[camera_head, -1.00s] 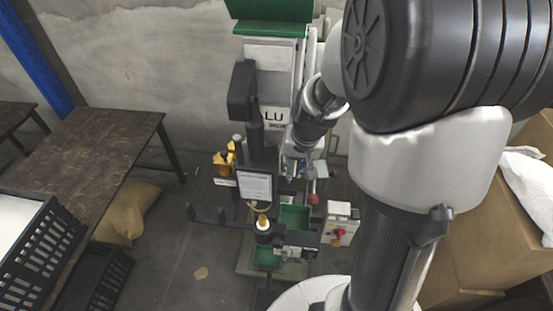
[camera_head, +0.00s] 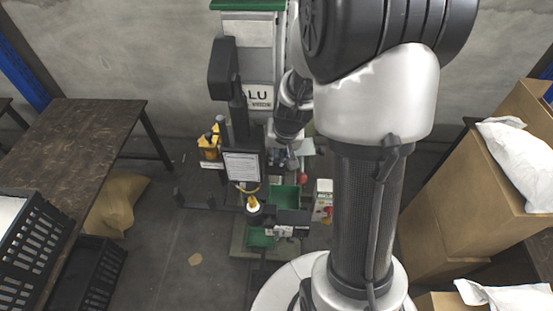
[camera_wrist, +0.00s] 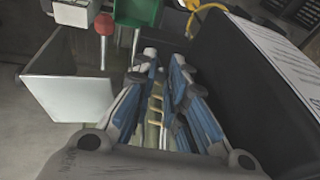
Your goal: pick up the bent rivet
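I cannot make out the bent rivet in either view. My gripper (camera_wrist: 164,62) points away from the wrist camera, its blue-grey fingers angled towards each other with a narrow gap at the tips. Small yellowish parts show between the fingers; I cannot tell what they are, and nothing is clearly held. In the head view my gripper (camera_head: 288,158) is small and partly hidden, in front of the rivet press (camera_head: 249,60) marked "ALU".
In the wrist view a pale plate (camera_wrist: 68,85) stands left of my fingers and a dark panel (camera_wrist: 240,80) close on the right. A red knob (camera_wrist: 104,25) and a green bin (camera_wrist: 135,12) lie beyond. The head view shows a wooden table (camera_head: 75,140) and cardboard boxes (camera_head: 470,190).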

